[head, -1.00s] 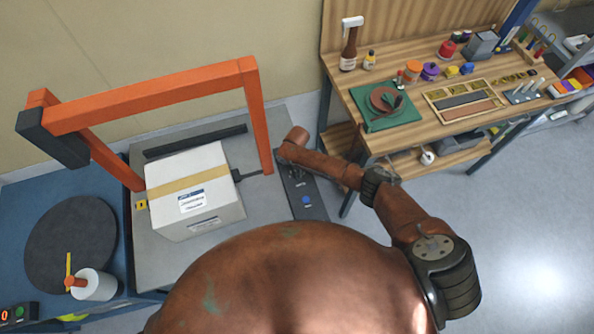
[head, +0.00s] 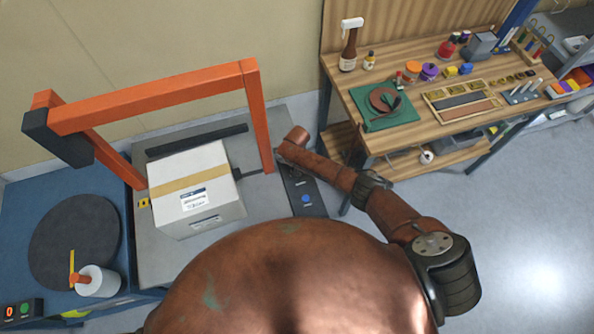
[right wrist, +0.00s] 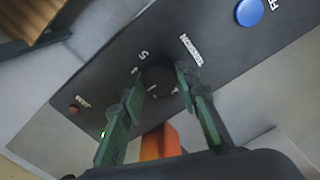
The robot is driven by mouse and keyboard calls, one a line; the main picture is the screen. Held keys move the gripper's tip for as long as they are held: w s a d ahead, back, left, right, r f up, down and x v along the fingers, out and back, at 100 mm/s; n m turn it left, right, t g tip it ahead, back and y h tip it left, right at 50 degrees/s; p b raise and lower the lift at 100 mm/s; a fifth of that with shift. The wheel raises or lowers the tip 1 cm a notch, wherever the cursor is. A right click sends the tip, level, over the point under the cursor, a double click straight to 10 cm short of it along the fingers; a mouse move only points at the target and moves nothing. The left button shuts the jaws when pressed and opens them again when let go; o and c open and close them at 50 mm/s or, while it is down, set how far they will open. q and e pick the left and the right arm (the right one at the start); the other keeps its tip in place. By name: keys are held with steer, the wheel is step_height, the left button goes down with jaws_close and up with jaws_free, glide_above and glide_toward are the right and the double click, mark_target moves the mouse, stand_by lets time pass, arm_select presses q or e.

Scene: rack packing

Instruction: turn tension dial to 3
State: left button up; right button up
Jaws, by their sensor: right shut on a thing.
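The tension dial (right wrist: 158,84) is a dark round knob on a black control panel (right wrist: 215,50), in the right wrist view. A white label that appears to read TENSION and small white marks, one like a 5, lie around it. My right gripper (right wrist: 160,78) has its green fingers on either side of the dial, shut on it. The dial's pointer is too dark to read. In the head view my right arm reaches the panel (head: 318,207) and hides the dial. My left gripper is not in view.
A blue button (right wrist: 249,12) sits on the panel. A taped white box (head: 190,170) lies on the grey machine bed under an orange arch (head: 260,115). A wooden workbench (head: 400,140) stands to the right, with open floor before it.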

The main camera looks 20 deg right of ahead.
steer(key=o, duration=1.2)
steer(key=shift+c, duration=0.2)
step_height(320, 180, up, 12)
